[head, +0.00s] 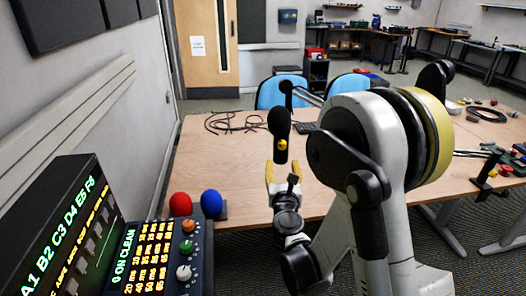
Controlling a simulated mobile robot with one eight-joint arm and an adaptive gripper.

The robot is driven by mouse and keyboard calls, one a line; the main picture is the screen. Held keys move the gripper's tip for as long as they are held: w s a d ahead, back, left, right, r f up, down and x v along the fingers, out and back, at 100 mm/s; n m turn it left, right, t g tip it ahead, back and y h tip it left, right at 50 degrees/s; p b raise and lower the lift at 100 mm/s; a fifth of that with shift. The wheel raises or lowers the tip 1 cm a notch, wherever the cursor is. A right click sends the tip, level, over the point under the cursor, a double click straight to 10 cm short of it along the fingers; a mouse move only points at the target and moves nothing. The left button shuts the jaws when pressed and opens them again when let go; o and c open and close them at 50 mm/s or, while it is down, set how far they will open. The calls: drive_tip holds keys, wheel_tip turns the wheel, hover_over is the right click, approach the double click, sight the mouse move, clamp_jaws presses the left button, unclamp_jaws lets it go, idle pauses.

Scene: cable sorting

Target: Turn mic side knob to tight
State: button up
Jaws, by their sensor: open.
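A black mic (279,121) hangs upright above the wooden table, near the middle of the head view. A small yellow knob (282,145) sits low on its body. My gripper (283,172) points up toward the mic from just below it in the picture. Its two yellow-tipped fingers are apart, with nothing seen between them. The knob appears above the gap between the fingertips, and I see no contact. The depth between fingers and knob is hard to tell. Markings for the knob's tight position are too small to see.
A wooden table (225,151) carries black cables (232,122) behind the mic. Red (180,204) and blue (211,202) foam-topped items stand at the lower left, beside a lit panel with orange, green and white knobs (184,272). Blue chairs (283,92) stand behind the table.

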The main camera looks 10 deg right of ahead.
sight(282, 147)
drive_tip(key=w, duration=0.3)
drive_tip(key=w+d, duration=0.1)
drive_tip(key=w, duration=0.2)
drive_tip(key=w+d, duration=0.1)
drive_tip(key=w, duration=0.2)
drive_tip(key=shift+f, duration=0.1)
drive_tip(key=shift+w+d, duration=0.1)
drive_tip(key=shift+w, duration=0.55)
clamp_jaws()
